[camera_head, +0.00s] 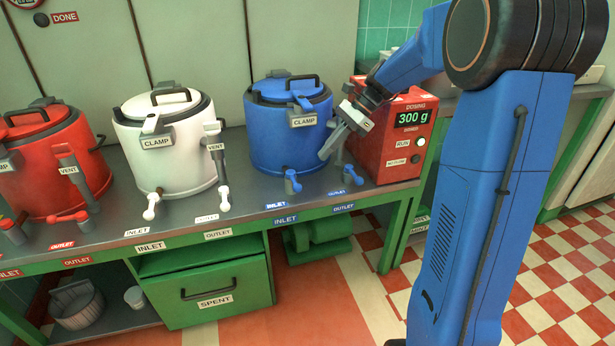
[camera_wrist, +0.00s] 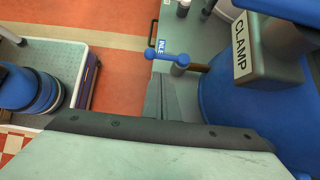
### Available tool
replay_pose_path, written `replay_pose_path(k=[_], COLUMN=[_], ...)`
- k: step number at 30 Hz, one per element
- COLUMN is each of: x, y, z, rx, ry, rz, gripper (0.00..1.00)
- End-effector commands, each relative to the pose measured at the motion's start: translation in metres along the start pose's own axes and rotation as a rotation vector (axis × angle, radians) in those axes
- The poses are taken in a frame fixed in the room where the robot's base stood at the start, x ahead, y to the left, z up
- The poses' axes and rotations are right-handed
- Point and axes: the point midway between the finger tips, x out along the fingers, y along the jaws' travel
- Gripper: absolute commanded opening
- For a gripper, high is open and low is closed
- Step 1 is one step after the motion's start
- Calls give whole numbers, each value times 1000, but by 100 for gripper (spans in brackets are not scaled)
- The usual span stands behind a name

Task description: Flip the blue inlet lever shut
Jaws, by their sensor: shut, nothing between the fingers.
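The blue kettle (camera_head: 290,135) stands on the grey bench, third from the left, with a CLAMP label on its lid clamp. Its blue inlet lever (camera_head: 292,183) is low on its front, above the INLET label, and appears to point out towards the bench's front edge. In the wrist view the lever (camera_wrist: 165,56) shows with its ball end beside a partly seen inlet label. My gripper (camera_head: 328,150) is shut and empty, in front of the kettle's right side, above and to the right of the lever. In the wrist view its fingers (camera_wrist: 157,100) appear apart from the lever.
The blue outlet lever (camera_head: 352,176) is right of the inlet lever. A red dosing box (camera_head: 395,145) reading 300 g stands close behind and right of my gripper. A white kettle (camera_head: 165,150) and a red kettle (camera_head: 50,165) stand to the left. A green SPENT drawer (camera_head: 208,285) is below.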

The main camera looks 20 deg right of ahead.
Motion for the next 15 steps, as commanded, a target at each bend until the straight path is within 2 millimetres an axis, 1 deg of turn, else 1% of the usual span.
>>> replay_pose_path(k=[5,8,11,15], x=[1,6,17,40], y=[0,0,1,1], z=[0,0,0,0], rx=[-1,-1,-1,-1], ry=[1,1,0,1], rz=[0,0,2,3], gripper=[0,0,0,0])
